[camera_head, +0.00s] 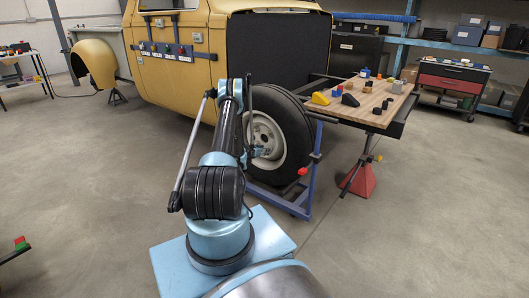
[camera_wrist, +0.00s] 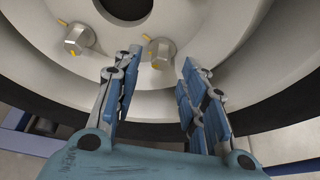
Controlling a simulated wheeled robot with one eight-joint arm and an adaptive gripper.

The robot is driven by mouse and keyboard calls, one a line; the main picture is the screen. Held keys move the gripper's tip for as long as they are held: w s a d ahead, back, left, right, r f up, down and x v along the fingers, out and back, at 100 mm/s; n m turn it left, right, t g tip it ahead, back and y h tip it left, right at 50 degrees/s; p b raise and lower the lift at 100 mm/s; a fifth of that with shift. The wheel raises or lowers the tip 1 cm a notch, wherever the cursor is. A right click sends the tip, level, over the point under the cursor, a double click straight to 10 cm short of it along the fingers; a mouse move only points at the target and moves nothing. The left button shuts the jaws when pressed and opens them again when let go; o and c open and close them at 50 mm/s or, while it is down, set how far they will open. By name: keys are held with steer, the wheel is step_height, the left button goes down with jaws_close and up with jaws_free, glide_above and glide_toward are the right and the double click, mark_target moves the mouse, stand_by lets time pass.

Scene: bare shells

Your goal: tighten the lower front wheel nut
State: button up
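The wheel has a black tyre (camera_head: 293,130) and a white rim (camera_head: 262,126). In the wrist view two silver hex nuts sit on the rim (camera_wrist: 195,22): one nut (camera_wrist: 160,49) straight ahead of my gripper, another nut (camera_wrist: 79,38) to the left. Each has a yellow mark on the rim at its upper left and a yellow mark low on the nut; the two are not lined up. My gripper (camera_wrist: 160,60) is open, its blue-padded fingers either side of the line to the nearer nut. The nut shows between the tips; contact is not visible. In the head view my arm partly hides the wheel.
A yellow vehicle shell (camera_head: 170,70) stands behind the wheel. A blue stand (camera_head: 312,180) is beside the tyre. A wooden-topped table (camera_head: 375,108) with small blocks is to the right, above a red stand (camera_head: 360,180). The floor in front is clear.

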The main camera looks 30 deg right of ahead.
steer(key=x, duration=0.3)
steer(key=shift+w+d+f, duration=0.1)
steer(key=shift+d+f, duration=0.05)
steer(key=shift+d, duration=0.2)
steer(key=shift+c, duration=0.3)
steer(key=shift+a, duration=0.1)
jaws_close()
steer(key=shift+w, duration=0.15)
